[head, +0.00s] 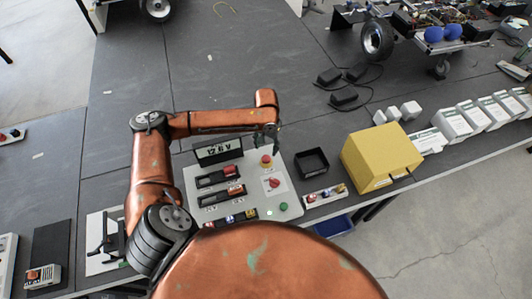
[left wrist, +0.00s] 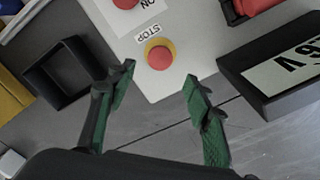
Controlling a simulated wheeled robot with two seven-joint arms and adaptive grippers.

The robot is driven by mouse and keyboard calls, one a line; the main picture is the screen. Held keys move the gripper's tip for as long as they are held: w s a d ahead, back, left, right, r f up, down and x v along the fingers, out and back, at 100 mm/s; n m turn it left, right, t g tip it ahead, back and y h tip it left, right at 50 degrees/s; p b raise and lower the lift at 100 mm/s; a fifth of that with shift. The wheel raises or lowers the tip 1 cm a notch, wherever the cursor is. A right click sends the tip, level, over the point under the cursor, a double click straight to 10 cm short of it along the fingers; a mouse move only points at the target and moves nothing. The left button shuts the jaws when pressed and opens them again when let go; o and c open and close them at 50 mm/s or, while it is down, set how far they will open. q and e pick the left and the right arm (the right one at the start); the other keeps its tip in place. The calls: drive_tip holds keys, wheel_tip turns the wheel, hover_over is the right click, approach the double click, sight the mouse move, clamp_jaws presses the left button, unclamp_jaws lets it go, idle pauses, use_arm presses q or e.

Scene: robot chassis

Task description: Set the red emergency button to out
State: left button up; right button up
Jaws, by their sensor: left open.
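The red emergency button (head: 266,160) sits on a yellow base at the far right corner of the white control panel (head: 236,210). In the left wrist view the red button (left wrist: 160,57) shows from above, beside a STOP label (left wrist: 154,32). My left gripper (head: 270,134) is just behind the button in the head view. In the left wrist view its green fingertips (left wrist: 158,80) are open and wide apart, with nothing between them. The button lies a little beyond the fingertips there; I cannot tell its height setting. My right gripper is not in view.
A red rotary switch (head: 273,183) sits near the button on the panel. The 12.6 V display (head: 218,151) stands behind the panel. An empty black tray (head: 311,162) and a yellow box (head: 381,157) are to the right.

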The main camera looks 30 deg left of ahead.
use_arm(q)
drive_tip(key=shift+r, duration=2.55)
